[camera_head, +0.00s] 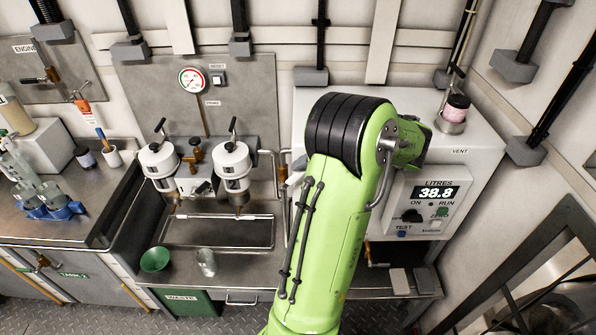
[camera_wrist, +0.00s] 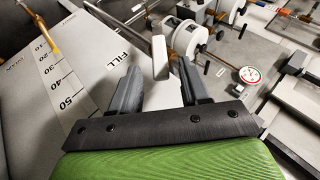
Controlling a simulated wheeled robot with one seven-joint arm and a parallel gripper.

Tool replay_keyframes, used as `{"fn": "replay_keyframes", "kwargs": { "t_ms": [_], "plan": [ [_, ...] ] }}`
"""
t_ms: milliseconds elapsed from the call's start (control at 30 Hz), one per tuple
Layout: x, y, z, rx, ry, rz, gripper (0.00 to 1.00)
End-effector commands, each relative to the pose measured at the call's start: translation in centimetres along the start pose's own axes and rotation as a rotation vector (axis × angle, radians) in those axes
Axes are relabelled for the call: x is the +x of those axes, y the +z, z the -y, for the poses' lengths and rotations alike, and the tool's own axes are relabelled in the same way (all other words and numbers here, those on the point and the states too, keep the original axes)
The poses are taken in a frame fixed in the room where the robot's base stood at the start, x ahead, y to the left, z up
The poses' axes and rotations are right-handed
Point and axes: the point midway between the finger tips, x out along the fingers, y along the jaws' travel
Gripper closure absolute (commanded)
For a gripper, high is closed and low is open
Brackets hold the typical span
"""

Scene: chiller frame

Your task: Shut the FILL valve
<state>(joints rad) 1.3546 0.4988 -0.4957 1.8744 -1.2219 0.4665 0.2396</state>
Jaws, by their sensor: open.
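In the wrist view, the FILL label (camera_wrist: 117,58) is printed on the pale cabinet panel, left of my gripper's tips. A pale grey bar-shaped lever (camera_wrist: 160,57), which I take for the FILL valve's handle, shows close to the label. My gripper (camera_wrist: 160,72) is open, with its two dark fingers on either side of the lever's line of sight. I see no contact, and how deep the lever sits between the fingers is unclear. In the head view, my green arm hides my gripper and most of the FILL valve area.
A white cabinet (camera_head: 455,180) carries a display (camera_head: 438,194) reading 38.8 litres. White filter housings (camera_head: 232,165) and a pressure gauge (camera_head: 192,80) are to its left. A green bowl (camera_head: 155,259) and a glass (camera_head: 207,262) stand on the counter below.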

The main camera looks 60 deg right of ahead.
Motion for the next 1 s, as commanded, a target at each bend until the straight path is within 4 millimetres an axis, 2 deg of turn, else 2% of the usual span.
{"fn": "replay_keyframes", "kwargs": {
  "t_ms": [33, 200, 300, 433, 733, 867, 1000],
  "plan": [
    [-1.8, -0.2, 0.1, 0.001, 0.002, -0.006, 0.54],
    [-6.7, -0.2, 0.1, 0.001, 0.003, -0.005, 0.54],
    [-8.9, -0.2, 0.2, 0.001, 0.003, -0.003, 0.54],
    [-10.5, -0.1, 0.1, 0.001, 0.000, -0.001, 0.54],
    [-10.8, 0.0, 0.0, 0.000, 0.000, 0.001, 0.54],
    [-9.8, -0.6, 0.6, -0.007, 0.033, 0.018, 0.74],
    [-6.0, -2.5, 2.7, -0.045, 0.225, 0.080, 0.96]
  ]
}}
